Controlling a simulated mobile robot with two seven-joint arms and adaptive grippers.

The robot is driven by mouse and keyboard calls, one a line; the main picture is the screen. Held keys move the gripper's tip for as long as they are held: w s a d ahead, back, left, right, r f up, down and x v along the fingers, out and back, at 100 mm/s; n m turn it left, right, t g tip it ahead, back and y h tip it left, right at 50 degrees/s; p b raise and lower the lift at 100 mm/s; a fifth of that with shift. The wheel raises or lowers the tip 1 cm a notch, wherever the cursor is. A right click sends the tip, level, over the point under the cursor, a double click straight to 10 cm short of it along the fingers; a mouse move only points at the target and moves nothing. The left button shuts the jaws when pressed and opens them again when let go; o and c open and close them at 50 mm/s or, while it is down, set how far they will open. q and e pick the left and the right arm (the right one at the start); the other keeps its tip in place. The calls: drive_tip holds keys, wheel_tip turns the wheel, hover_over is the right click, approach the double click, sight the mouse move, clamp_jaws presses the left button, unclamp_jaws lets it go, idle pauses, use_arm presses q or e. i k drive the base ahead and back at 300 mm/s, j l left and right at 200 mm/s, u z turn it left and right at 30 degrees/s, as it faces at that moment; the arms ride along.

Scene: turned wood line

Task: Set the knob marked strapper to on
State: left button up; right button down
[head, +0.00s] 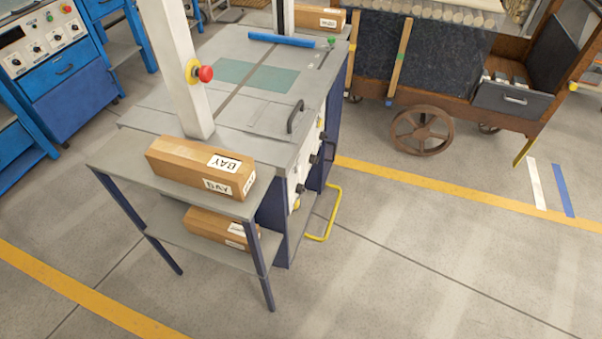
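A grey-topped machine with dark blue sides (160,97) stands in the middle of the head view; it looks like a strapping table. Its right side carries a pale control panel (306,176) seen at a steep angle, with small dark knobs (312,159) on it. A blue console (45,45) at the upper left also has a face with several knobs (37,47). I cannot read any label as strapper, nor tell any knob's setting. Neither of my grippers is in view.
A red stop button (205,74) sits on the machine's white post. A yellow bent bar (333,212) sticks out low at the right. A wheeled wooden cart (440,85) stands behind. The floor at front right is clear.

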sight(300, 187)
drive_tip(key=i+l+u, duration=0.35)
drive_tip(key=i+l, duration=0.3)
drive_tip(key=u, duration=0.4)
drive_tip(key=l, duration=0.05)
